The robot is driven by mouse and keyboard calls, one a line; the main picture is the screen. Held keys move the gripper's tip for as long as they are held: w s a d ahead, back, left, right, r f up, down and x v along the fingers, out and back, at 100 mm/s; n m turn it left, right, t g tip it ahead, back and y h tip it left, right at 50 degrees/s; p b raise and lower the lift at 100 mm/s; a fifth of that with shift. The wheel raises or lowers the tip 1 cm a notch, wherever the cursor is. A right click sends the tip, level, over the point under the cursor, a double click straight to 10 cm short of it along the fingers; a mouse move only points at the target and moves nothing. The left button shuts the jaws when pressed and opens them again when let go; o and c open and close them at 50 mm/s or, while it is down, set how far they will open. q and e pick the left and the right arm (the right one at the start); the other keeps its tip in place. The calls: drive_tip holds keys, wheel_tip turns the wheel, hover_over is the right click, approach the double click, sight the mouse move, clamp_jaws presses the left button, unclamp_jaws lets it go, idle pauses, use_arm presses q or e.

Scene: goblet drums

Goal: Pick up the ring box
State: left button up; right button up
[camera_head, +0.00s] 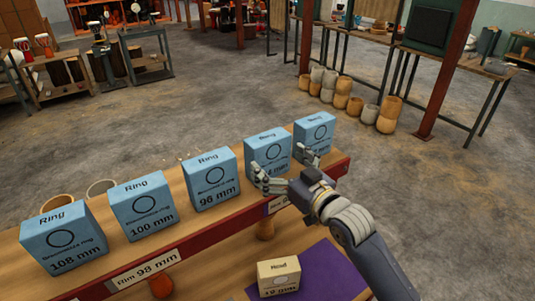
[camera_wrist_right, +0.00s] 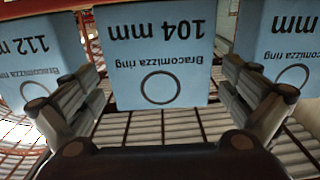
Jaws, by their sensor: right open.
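Several light-blue ring boxes stand in a row on the wooden shelf (camera_head: 18,240) in the head view. They are the 108 mm box (camera_head: 62,238), the 100 mm box (camera_head: 143,207), the 96 mm box (camera_head: 212,178), the 104 mm box (camera_head: 267,145) and the rightmost box (camera_head: 314,132). In the wrist view the 104 mm box (camera_wrist_right: 160,40) appears upside down, centred between my right fingers, with the 112 mm box (camera_wrist_right: 35,60) at left. My right gripper (camera_head: 287,167) is open at the front of the 104 mm box, partly hiding it. Contact cannot be told. My left gripper is out of view.
Neighbouring boxes stand close on both sides, with narrow gaps. Several drum shells (camera_head: 330,85) stand on the open floor beyond.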

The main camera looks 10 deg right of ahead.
sight(274, 157)
drive_tip(key=p+x, duration=0.1)
drive_tip(key=x, duration=0.3)
drive_tip(key=shift+p, duration=0.3)
drive_tip(key=shift+w, duration=0.25)
drive_tip(key=c, duration=0.9)
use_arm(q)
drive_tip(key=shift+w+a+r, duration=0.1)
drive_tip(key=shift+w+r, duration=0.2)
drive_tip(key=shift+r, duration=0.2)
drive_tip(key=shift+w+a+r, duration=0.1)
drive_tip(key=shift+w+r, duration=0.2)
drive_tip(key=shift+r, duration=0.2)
use_arm(e)
drive_tip(key=shift+o, duration=0.2)
